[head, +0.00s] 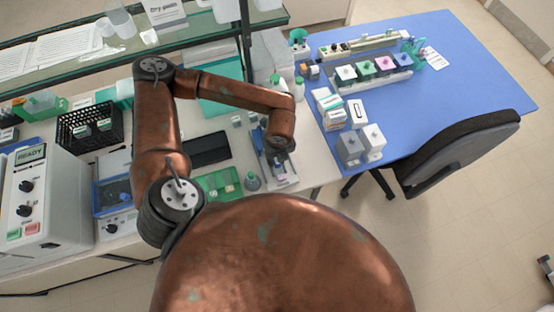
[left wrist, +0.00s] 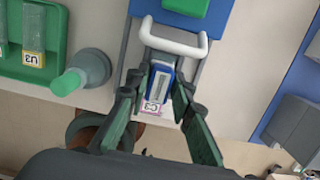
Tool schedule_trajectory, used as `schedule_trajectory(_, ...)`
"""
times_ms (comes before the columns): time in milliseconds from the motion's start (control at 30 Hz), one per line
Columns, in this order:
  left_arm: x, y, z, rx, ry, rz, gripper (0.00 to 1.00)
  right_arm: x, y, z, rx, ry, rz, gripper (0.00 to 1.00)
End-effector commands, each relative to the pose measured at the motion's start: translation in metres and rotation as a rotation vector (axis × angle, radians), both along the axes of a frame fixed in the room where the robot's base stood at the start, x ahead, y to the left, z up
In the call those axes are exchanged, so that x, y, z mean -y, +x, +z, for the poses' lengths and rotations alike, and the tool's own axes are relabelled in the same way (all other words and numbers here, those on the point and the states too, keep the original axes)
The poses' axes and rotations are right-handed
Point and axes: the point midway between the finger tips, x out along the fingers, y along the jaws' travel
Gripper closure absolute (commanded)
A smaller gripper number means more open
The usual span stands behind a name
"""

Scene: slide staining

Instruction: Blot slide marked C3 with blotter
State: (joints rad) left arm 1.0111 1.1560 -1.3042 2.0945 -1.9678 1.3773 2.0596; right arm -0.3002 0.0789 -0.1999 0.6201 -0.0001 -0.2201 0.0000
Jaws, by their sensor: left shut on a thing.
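My left gripper (left wrist: 161,82) has its fingers closed around a small blue piece with a pale grey middle (left wrist: 159,85), which I take for the blotter. The slide marked C-3 (left wrist: 152,106) shows its pink-edged label just below that piece, over a grey base. Whether the piece touches the slide I cannot tell.
A white handle (left wrist: 166,44) crosses the grey base just beyond the fingertips. A grey bottle (left wrist: 88,70) stands close at the left, beside a green tray (left wrist: 16,72) with labelled slides. White and grey boxes (head: 350,146) stand on the blue mat (head: 450,100) to the right.

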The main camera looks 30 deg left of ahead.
Motion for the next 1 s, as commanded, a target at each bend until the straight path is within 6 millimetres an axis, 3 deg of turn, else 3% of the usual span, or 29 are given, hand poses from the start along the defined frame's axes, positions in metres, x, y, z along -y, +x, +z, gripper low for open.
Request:
schedule_trajectory(633, 0.0, 0.001, 0.052, 0.002, -0.001, 0.0, 0.99, 0.0, 0.002, 0.024, 0.004, 0.0, 0.0, 0.6)
schedule_trajectory(1000, 0.0, 0.001, 0.059, 0.001, 0.0, -0.001, 0.99, 0.001, 0.002, 0.027, 0.004, 0.0, 0.0, 0.6)
